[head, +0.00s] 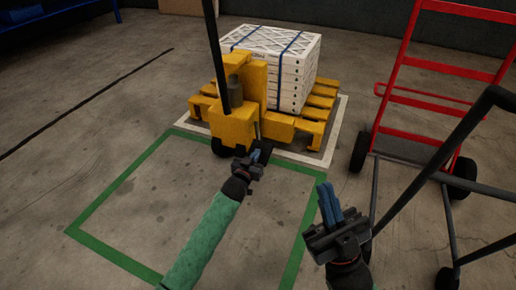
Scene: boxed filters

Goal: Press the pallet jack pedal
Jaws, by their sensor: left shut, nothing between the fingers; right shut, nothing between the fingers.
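The yellow pallet jack (233,126) stands at the upper middle of the head view, with its black handle (215,50) rising to the left. A small dark part, which looks like the pedal (266,146), sits low at the jack's near side, partly hidden by my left gripper. My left gripper (254,157) is shut and empty, right at this dark part; I cannot tell whether it touches it. My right gripper (330,198) is shut and empty, with its blue fingers pointing up, to the right and nearer to me, apart from the jack.
Strapped white filter boxes (283,60) rest on a yellow pallet (320,98) behind the jack's body. A green floor outline (118,187) surrounds mostly bare floor. A red hand truck (388,90) and a dark tubular frame (405,190) stand on the right. The left floor is clear.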

